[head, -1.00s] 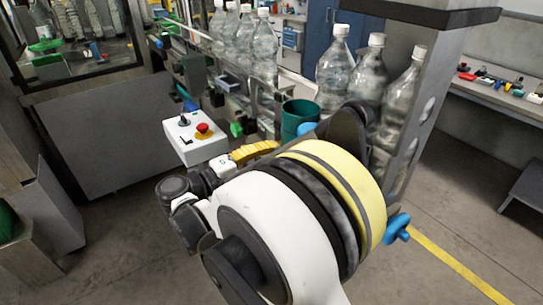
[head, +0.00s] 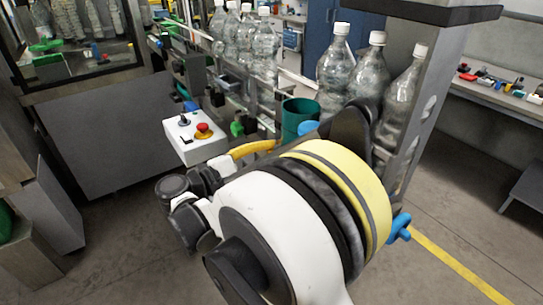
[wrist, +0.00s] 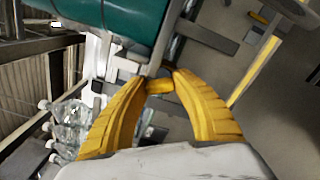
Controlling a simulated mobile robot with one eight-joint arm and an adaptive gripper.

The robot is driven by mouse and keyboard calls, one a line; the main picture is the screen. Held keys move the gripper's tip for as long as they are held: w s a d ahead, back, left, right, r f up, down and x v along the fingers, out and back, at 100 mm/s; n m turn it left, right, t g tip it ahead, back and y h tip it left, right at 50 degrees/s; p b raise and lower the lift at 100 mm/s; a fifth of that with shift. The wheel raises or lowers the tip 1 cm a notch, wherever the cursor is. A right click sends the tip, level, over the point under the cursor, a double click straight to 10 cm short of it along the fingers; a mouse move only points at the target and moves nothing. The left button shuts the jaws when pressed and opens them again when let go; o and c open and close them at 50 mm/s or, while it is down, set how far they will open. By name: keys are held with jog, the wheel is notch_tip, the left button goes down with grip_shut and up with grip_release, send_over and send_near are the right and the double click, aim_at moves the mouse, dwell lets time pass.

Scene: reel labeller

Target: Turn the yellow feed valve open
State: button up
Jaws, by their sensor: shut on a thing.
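The yellow feed valve handle (wrist: 160,86) shows in the wrist view as a short yellow piece between my fingertips, just below the teal cylinder. My gripper (wrist: 162,80) has two ridged yellow fingers, shut on this handle from both sides. In the head view my gripper (head: 272,145) shows as a yellow finger reaching right from my wrist, next to the white control box. The valve cannot be made out in the head view. The fingers cover part of the handle, so its exact angle is hard to tell.
A teal cylinder (wrist: 135,18) is close above my fingertips; it also shows in the head view (head: 298,118). The white control box (head: 195,137) with a red button stands left of my gripper. Large clear bottles (head: 335,70) stand behind. Open floor (head: 460,215) lies at right.

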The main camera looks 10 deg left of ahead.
jog(key=n, duration=0.4)
jog(key=shift+n, duration=2.2)
jog(key=o, duration=1.2)
jog(key=v, duration=1.2)
